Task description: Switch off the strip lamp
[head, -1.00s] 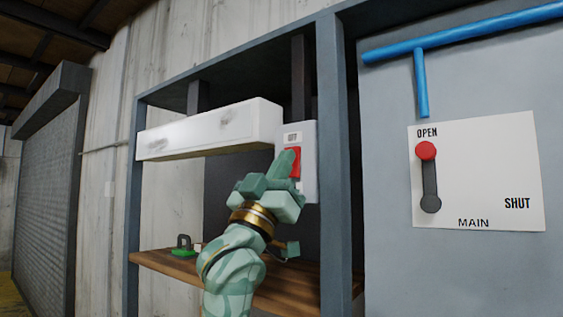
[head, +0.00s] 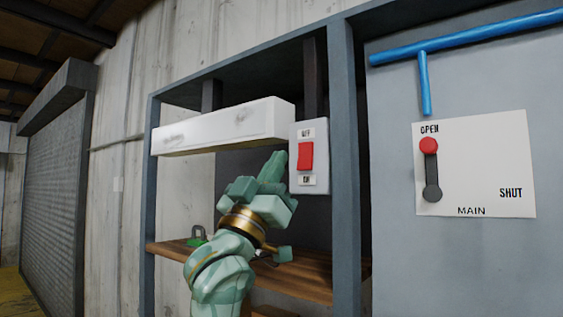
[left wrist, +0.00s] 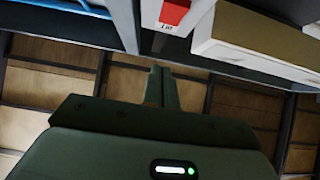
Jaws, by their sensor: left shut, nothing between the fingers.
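The strip lamp (head: 225,128) is a long white, smudged box under the top of the shelf frame; I cannot tell whether it is lit. At its right end is a pale switch plate (head: 318,180) with a red rocker (head: 306,156), labelled OFF above and ON below. I cannot tell which way the rocker is tipped. My left gripper (head: 274,162) is shut and empty, its tip just left of the plate and apart from the rocker in the picture. The left wrist view shows the shut fingers (left wrist: 162,88), the rocker (left wrist: 174,12) and the lamp (left wrist: 262,42).
A blue-grey post (head: 345,170) stands right of the switch. Beyond it is a panel with a MAIN lever (head: 431,170), red knob at OPEN, and a blue pipe (head: 465,37). A wooden shelf (head: 310,272) lies below, with a green object (head: 197,237) on it.

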